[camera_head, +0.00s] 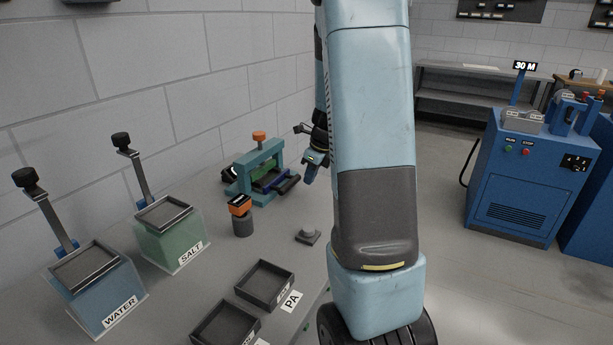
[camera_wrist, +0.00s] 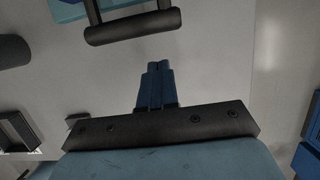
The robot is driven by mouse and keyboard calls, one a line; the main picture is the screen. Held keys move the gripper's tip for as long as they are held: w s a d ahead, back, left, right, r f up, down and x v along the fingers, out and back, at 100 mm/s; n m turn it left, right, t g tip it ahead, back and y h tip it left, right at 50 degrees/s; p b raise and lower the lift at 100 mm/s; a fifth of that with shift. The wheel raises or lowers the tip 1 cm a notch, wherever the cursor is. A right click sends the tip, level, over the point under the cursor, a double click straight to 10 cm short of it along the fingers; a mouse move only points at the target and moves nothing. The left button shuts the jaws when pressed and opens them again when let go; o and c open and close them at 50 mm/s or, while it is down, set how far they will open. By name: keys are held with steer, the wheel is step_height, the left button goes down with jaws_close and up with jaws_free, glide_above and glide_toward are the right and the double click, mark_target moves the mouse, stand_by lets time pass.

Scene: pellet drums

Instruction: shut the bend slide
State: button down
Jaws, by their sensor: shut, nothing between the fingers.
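A teal bend press (camera_head: 256,157) with an orange knob on top stands on the bench near the wall. Its slide appears to be the dark part that sticks out at the front right, ending in a black bar handle (camera_head: 289,185). In the wrist view, the black bar handle (camera_wrist: 133,26) lies across the top, with two dark rods running back from it.
A dark canister with an orange top (camera_head: 241,214) and a small grey block (camera_head: 308,236) stand in front of the press. The SALT bin (camera_head: 172,243), the WATER bin (camera_head: 98,297) and dark trays (camera_head: 265,286) stand to the left and front. My arm hides the bench's right part.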

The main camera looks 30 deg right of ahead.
steer(key=s+v, duration=0.1)
steer(key=v, duration=0.9)
steer(key=shift+d, duration=0.3)
steer(key=shift+r, duration=0.1)
steer(key=s+a+r+n+t+h, duration=0.1)
steer(key=s+a+r+n, duration=0.4)
steer(key=s+a+n, duration=0.5)
steer(key=s+a+r+n+t, duration=0.1)
steer(key=s+a+r+n, duration=0.4)
steer(key=n, duration=1.5)
steer(key=s+a, duration=0.5)
steer(key=s, duration=0.3)
steer(key=shift+a+r+t+h, duration=0.3)
steer(key=shift+a+t+h, duration=0.05)
steer(key=shift+t+h, duration=0.05)
